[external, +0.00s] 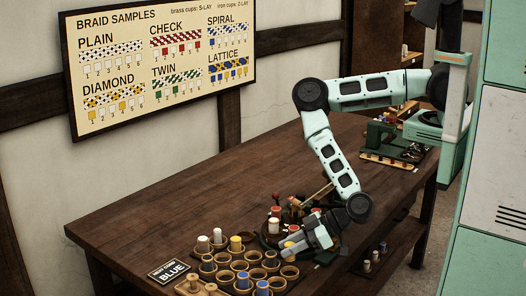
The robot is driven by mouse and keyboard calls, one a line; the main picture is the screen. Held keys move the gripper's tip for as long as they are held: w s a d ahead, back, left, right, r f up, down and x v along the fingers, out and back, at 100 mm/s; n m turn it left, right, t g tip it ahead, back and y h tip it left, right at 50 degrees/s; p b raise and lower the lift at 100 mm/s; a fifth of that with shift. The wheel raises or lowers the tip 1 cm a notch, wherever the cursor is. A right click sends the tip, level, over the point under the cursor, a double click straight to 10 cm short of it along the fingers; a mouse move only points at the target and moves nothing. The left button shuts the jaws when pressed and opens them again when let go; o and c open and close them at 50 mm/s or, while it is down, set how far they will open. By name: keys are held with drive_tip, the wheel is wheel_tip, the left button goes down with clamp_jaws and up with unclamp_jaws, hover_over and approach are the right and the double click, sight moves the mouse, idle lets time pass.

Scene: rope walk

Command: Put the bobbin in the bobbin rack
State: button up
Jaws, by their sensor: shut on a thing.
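My gripper (287,247) is at the lower middle of the external view, at the right back edge of the bobbin rack. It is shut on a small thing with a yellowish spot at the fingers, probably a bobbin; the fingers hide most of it. The bobbin rack (224,278) is a group of round wooden cups near the table's front. Other cups (239,266) look empty. I cannot tell whether the held thing touches a cup.
A round stand (273,240) with red and white bobbins is just behind my gripper. The table's (170,225) left part is clear. A braid sample board (160,60) hangs on the wall.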

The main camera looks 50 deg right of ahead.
drive_tip(key=shift+f+p, duration=0.6)
drive_tip(key=shift+f, duration=2.1)
drive_tip(key=o, duration=0.7)
drive_tip(key=shift+s, duration=0.1)
